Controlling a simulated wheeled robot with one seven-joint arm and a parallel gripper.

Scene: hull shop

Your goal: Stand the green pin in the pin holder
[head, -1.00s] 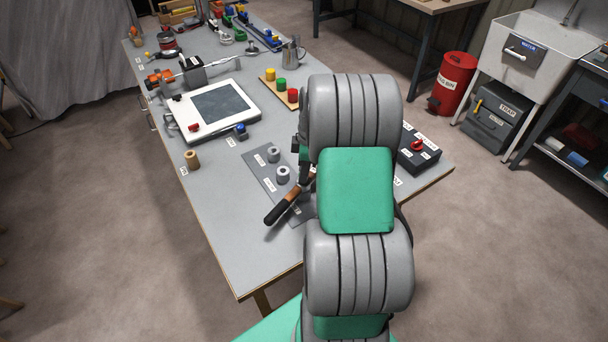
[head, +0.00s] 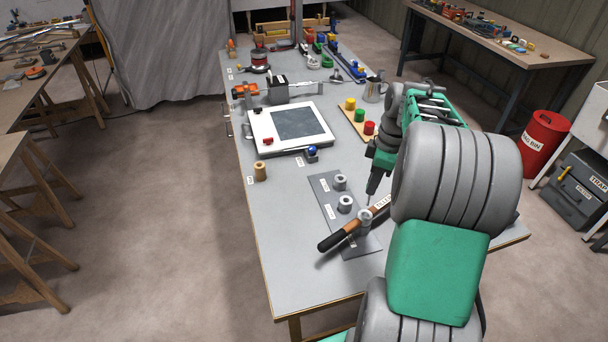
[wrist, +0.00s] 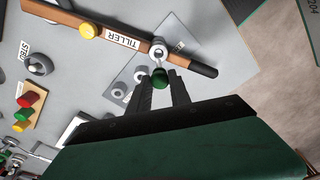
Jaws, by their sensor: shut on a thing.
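My gripper (wrist: 162,92) is shut on the green pin (wrist: 160,78), whose green head shows between the fingertips in the wrist view. Its pale shank points toward a grey socket (wrist: 158,51) at the end of the plate. The pin holder appears to be the grey plate (head: 325,188) with several upright grey sockets on the table. In the head view my gripper (head: 371,194) points down just above the nearest socket (head: 365,216). The green head is hidden there. I cannot tell whether the shank tip is inside the socket or just above it.
A tiller (head: 345,232) with a dark grip lies across the plate beside the nearest socket. A wooden strip (head: 346,113) with yellow, green and red pieces stands beyond. A white framed panel (head: 262,133) lies to the left. The table's near-left part is clear.

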